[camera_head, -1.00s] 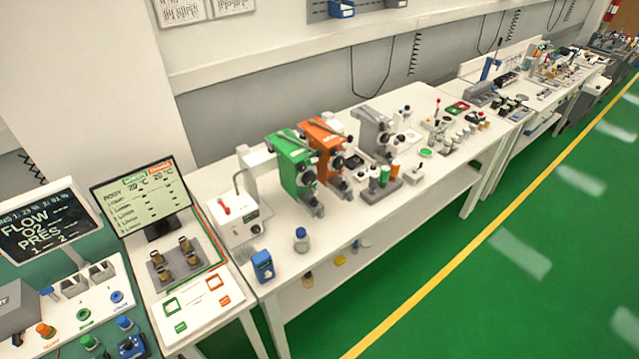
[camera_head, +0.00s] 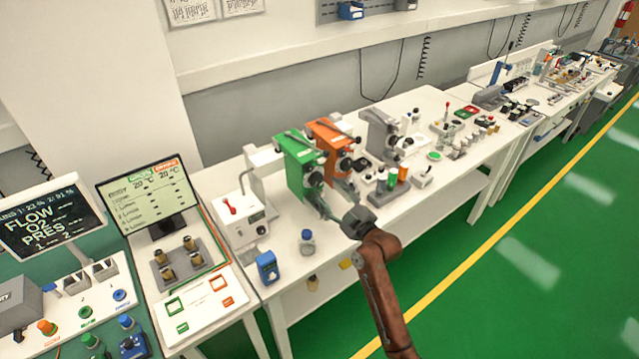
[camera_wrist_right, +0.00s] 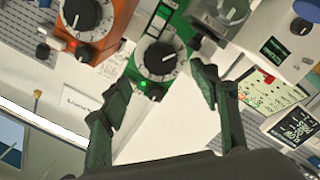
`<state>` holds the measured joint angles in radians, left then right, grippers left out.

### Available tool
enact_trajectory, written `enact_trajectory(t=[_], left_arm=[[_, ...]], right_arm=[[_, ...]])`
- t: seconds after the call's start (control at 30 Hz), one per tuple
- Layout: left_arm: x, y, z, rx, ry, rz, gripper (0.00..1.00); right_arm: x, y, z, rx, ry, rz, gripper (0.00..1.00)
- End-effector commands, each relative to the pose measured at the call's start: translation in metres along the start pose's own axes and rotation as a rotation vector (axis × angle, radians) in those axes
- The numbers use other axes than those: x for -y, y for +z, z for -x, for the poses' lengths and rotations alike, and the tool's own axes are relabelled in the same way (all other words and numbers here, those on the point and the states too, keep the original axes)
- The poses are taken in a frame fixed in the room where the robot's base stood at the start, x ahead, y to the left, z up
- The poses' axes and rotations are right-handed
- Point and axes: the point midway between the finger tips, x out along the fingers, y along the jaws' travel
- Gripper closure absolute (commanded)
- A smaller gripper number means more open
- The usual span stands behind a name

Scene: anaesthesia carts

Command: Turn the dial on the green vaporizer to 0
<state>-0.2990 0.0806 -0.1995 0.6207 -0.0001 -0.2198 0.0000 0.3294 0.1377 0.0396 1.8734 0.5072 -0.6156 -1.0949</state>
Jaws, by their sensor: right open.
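The green vaporizer (camera_head: 298,160) stands on the white bench in the head view. I cannot read the dial's setting. My right gripper (camera_head: 335,215) reaches in from the lower right, in front of the green vaporizer. In the right wrist view its two dark fingers (camera_wrist_right: 155,85) are apart, one on each side below the dial, and hold nothing. I cannot tell how far they are from the dial. My left gripper is not in view.
The orange vaporizer (camera_head: 328,138) stands close beside the green one, with its own black dial (camera_wrist_right: 82,14). A grey vaporizer (camera_head: 380,130) is farther right. A white box with a red lever (camera_head: 238,218) and a blue-capped bottle (camera_head: 306,242) are at the left.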

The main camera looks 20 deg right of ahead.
Motion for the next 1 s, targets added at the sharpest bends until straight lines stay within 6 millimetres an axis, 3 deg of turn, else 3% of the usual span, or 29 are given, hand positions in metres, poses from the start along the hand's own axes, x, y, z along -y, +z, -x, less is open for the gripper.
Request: enact_trajectory(t=[0.2,0.43,0.8,1.0], left_arm=[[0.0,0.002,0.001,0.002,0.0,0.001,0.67],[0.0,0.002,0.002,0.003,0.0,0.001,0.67],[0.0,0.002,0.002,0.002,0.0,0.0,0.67],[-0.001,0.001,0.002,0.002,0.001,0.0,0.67]], right_arm=[[0.0,-0.001,-0.035,0.0,-0.001,-0.005,0.44],[0.001,0.001,-0.061,0.002,-0.001,-0.003,0.44],[0.001,0.002,-0.066,0.003,-0.002,-0.003,0.45],[0.001,0.002,-0.066,0.003,-0.002,-0.003,0.58]])
